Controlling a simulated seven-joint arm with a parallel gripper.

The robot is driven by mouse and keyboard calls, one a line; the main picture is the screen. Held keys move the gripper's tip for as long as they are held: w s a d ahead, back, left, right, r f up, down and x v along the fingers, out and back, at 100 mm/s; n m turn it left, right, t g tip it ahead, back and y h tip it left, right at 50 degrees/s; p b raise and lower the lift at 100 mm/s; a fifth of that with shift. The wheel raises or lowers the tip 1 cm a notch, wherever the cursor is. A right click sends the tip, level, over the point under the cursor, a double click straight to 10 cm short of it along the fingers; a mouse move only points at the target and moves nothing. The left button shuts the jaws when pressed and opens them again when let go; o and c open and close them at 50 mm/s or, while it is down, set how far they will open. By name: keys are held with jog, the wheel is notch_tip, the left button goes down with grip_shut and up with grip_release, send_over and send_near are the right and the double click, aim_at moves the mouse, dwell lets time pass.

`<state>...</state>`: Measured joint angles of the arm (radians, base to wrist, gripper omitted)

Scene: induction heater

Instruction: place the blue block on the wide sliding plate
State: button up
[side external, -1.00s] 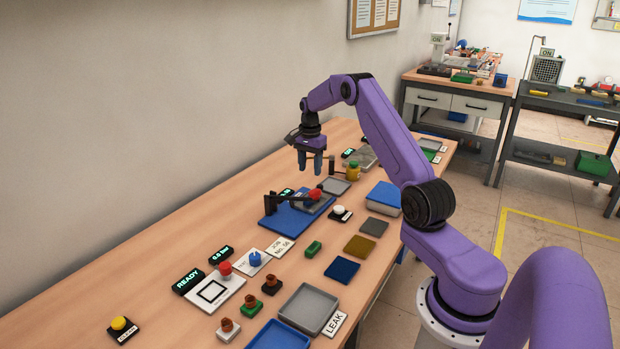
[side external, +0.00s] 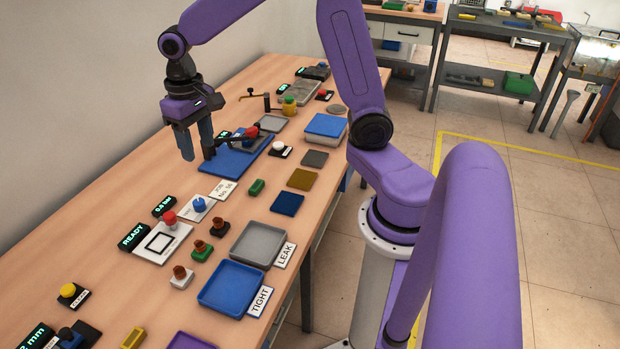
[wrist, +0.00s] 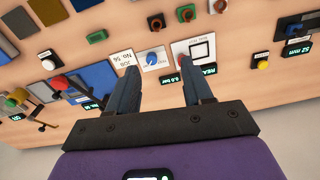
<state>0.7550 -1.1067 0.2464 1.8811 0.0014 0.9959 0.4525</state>
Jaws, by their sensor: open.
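My gripper (side external: 198,158) is open and empty. It hangs fingers down above the table, at the left edge of a blue base plate (side external: 222,163). In the wrist view its two fingers (wrist: 162,72) are spread apart with nothing between them. The blue base carries a grey plate with a dark arm and a red knob (side external: 251,132). I cannot tell for sure which part is the wide sliding plate. A small blue piece (side external: 69,337) sits at the bottom left beside a display; I cannot tell if it is the blue block. A flat dark blue square (side external: 287,204) lies right of centre.
A green block (side external: 257,187), grey tray (side external: 276,238) and blue tray (side external: 247,290) lie nearer. A yellow block (side external: 133,338) is at the front. The table's left strip is mostly clear.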

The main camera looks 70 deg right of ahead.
jog(key=s+a+n, duration=0.2)
jog(key=s+n, duration=1.1)
jog(key=s, duration=1.2)
jog(key=shift+s+a+f+n, duration=0.3)
jog(key=shift+a+f+n, duration=0.05)
jog(key=shift+n, duration=0.05)
